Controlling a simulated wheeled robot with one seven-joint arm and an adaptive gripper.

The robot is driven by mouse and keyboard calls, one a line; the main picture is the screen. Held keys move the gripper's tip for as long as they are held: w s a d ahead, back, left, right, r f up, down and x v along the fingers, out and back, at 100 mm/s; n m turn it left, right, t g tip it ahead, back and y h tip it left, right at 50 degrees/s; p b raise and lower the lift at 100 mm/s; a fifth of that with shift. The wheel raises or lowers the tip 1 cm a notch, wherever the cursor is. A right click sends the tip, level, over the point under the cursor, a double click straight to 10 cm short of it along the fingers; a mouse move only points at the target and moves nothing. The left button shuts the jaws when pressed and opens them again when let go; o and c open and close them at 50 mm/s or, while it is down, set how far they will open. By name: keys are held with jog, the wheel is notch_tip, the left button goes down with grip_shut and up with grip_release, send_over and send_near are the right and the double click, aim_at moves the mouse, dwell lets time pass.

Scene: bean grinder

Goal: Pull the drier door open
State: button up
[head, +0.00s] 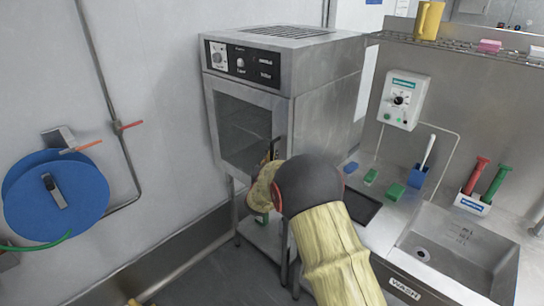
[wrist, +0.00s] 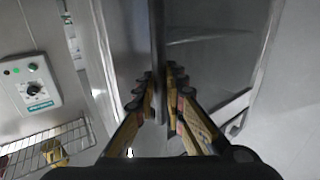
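The drier (head: 330,60) is a steel cabinet on legs in the middle of the head view. Its door (head: 240,125) has a dark window and looks flush with the front. My gripper (head: 270,150) is at the door's right edge, partly hidden by my wrist. In the wrist view my gripper (wrist: 160,95) has its fingers close on both sides of an upright metal bar, the door handle (wrist: 158,35), and appears shut on it. The handle is mostly hidden in the head view.
A control panel (head: 240,60) sits above the door. A blue hose reel (head: 55,195) hangs on the left wall. Floor left of the drier is open.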

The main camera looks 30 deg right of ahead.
grip_shut()
dwell(0.3)
jog(key=shift+a, duration=0.1)
